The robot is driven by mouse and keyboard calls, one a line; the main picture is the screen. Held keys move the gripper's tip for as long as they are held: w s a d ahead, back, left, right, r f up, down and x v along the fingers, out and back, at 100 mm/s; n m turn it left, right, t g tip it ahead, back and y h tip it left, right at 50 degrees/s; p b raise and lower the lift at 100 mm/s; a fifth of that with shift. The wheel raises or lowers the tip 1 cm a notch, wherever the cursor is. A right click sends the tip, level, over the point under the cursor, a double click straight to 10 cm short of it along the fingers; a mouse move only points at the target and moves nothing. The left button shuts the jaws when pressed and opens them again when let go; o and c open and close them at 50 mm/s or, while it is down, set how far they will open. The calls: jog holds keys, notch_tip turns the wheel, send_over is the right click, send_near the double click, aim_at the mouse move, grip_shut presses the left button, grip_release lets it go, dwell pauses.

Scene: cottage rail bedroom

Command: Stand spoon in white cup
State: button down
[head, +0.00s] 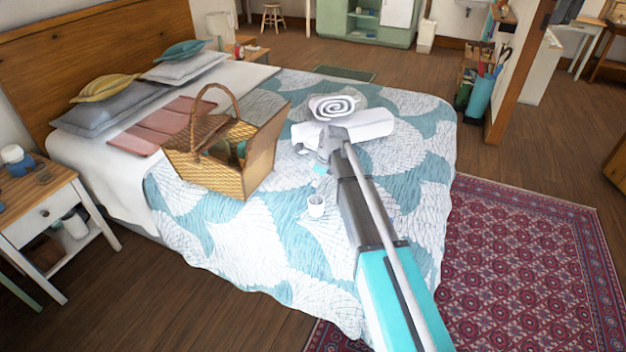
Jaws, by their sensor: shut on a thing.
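My arm comes in from the lower right and hides part of the quilt.
A wicker picnic basket (177,165) with a tall handle stands left of the cup. The quilt (270,250) in front of the cup is clear. A nightstand (42,214) stands at left.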

jog(key=c, duration=0.7)
grip_release()
jog(key=shift+s, duration=0.15)
dwell(0.3)
jog(key=s+d+r+n+h+p, duration=0.1)
jog(key=s+d+r+n+p, duration=0.1)
jog(key=s+d+n, duration=0.5)
jog(key=s+d+r+n+h+p, duration=0.1)
jog(key=s+d+r+n+p, duration=0.2)
jog(key=s+d+n, duration=0.4)
jog(key=s+d+r+n+g+h+p, duration=0.1)
jog(key=s+d+r+n+p, duration=0.2)
jog(key=s+d+n, duration=0.4)
jog(key=shift+s+d+r+n+p, duration=0.1)
jog(key=shift+s+n+p, duration=0.05)
jog(key=shift+s, duration=0.65)
jog(key=shift+s+d+f+n+p, duration=0.1)
jog(key=shift+s+d+n+p, duration=0.1)
jog(key=shift+s, duration=0.65)
jog(key=shift+s+d+r+n+p, duration=0.1)
jog(key=shift+s+n+p, duration=0.05)
jog(key=shift+s, duration=0.65)
